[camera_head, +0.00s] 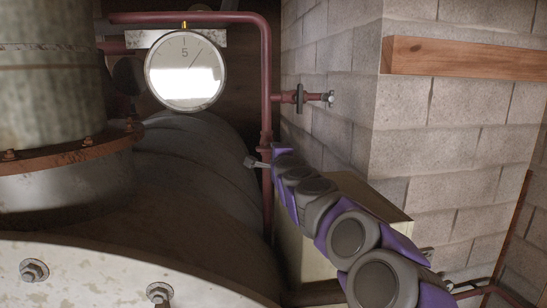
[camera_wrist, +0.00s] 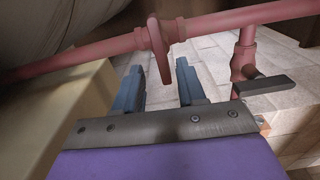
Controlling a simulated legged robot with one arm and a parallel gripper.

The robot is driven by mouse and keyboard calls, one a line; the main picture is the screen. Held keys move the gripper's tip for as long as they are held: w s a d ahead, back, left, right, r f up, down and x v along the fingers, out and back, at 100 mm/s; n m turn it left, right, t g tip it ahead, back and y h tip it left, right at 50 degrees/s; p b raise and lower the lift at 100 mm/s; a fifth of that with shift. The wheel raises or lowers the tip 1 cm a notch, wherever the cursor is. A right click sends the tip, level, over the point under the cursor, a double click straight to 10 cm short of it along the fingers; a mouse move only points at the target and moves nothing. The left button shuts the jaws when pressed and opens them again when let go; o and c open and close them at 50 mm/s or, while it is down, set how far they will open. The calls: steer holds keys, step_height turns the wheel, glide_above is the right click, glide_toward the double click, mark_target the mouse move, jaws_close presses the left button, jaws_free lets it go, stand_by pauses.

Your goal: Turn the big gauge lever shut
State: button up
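The big gauge (camera_head: 185,70) is round and white-faced, with a bright glare, at the upper left of the head view. A small grey lever (camera_head: 252,162) sticks out left from the red pipe below and right of it. In the wrist view a dark grey flat lever (camera_wrist: 264,87) sits on a red pipe fitting, right of my gripper (camera_wrist: 159,66); I cannot tell for sure that it is the same lever. In the head view my arm hides the gripper.
A small tap (camera_head: 328,98) stands out near the block wall (camera_head: 440,120). A pale box (camera_head: 320,258) lies below my arm. The dark tank (camera_head: 190,180) is left.

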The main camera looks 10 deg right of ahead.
steer(key=s+b, duration=0.2)
steer(key=s, duration=1.1)
steer(key=shift+b, duration=0.3)
